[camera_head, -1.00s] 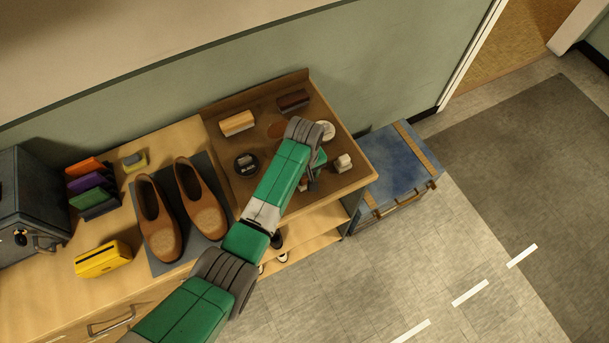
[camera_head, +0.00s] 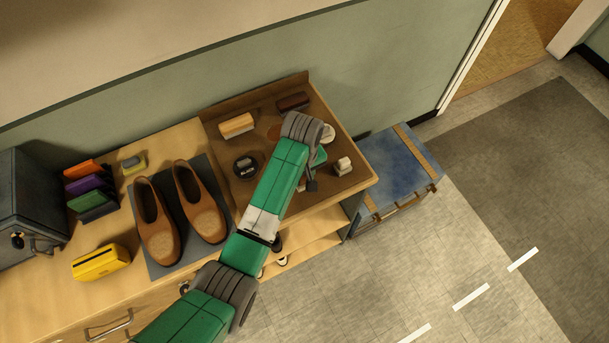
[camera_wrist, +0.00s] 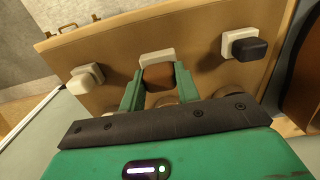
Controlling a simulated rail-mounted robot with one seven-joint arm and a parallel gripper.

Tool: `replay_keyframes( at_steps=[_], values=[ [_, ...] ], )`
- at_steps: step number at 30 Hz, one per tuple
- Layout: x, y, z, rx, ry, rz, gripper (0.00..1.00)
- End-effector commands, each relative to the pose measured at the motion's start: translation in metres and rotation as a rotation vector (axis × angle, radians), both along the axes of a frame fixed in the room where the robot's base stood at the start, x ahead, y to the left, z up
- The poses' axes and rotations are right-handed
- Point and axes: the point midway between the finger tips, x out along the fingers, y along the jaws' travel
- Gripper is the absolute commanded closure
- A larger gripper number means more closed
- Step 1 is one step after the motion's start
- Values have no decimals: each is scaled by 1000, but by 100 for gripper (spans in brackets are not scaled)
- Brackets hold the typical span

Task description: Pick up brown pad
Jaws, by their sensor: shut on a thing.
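The brown pad (camera_wrist: 158,78) is a small block with a white part (camera_wrist: 157,56) behind it in the wrist view. My gripper (camera_wrist: 158,72) is shut on it, with one green finger on each side. Whether the pad is clear of the board beneath cannot be told. In the head view my gripper (camera_head: 317,168) is over the front right part of the brown tray (camera_head: 285,95), and my arm hides the pad there.
The tray also holds a light brush (camera_head: 237,125), a dark brush (camera_head: 293,101) and a round tin (camera_head: 246,167). Brown shoes (camera_head: 199,203) stand left. A blue case (camera_head: 390,170) is right.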

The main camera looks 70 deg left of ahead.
Motion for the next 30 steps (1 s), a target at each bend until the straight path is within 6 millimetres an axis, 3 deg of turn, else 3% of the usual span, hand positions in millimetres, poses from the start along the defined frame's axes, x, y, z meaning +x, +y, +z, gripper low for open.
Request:
replay_keyframes(
  at_steps=[9,15,21,29,30],
  values=[
    [-58,-67,4,-3,3,0,90],
    [-86,-99,9,-2,3,1,90],
    [-97,-110,12,-1,2,1,90],
    [-97,-111,13,-1,2,1,90],
    [-97,-111,13,-1,2,1,76]
  ],
)
